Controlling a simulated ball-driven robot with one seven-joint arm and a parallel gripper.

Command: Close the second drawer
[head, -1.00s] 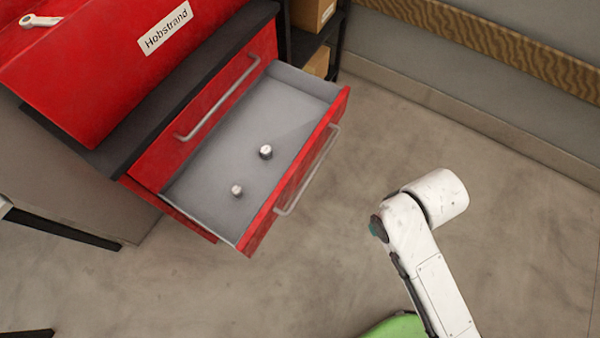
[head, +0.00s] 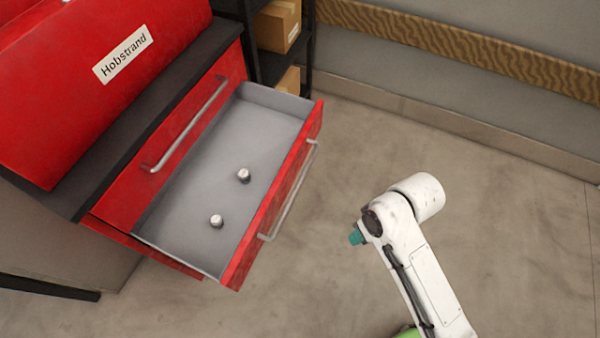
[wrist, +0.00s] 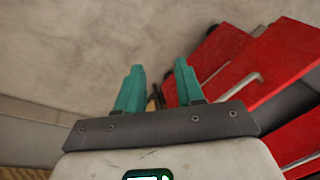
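The second drawer (head: 270,210) of the red cabinet (head: 130,205) is pulled open, just below a shut drawer (head: 165,160). It has a red front with a silver bar handle (head: 290,195) and a grey inside with two small metal knob-like pieces. My gripper's teal tip (head: 357,236) shows in the head view, to the right of the drawer front and apart from it. In the wrist view my gripper (wrist: 158,80) has its two teal fingers spread with nothing between them. Red drawer fronts (wrist: 265,65) show to the right of the fingers there.
A dark shelf (head: 280,68) with cardboard boxes (head: 278,24) stands behind the cabinet. A wall with a wooden rail (head: 470,50) runs along the back right. The floor (head: 500,210) between drawer and wall is clear.

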